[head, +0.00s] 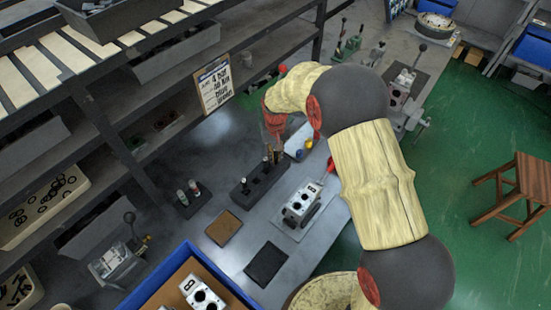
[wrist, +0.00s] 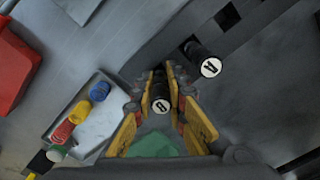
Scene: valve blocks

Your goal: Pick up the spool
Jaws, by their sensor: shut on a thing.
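My gripper (wrist: 160,105) has its yellow-padded fingers closed on a dark spool (wrist: 160,102) with a white end marked "B" or "8". In the head view my gripper (head: 275,148) points down over the far end of the black rack (head: 257,188). The held spool's lower end is hidden, so I cannot tell whether it is still in the rack.
A white valve block (head: 300,203) sits on a grey mat in front of the rack. A brown mat (head: 223,228), a black mat (head: 266,263) and a blue crate (head: 190,252) lie nearer. A light tray (wrist: 98,125) holds coloured pieces left of my gripper. Shelving stands left.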

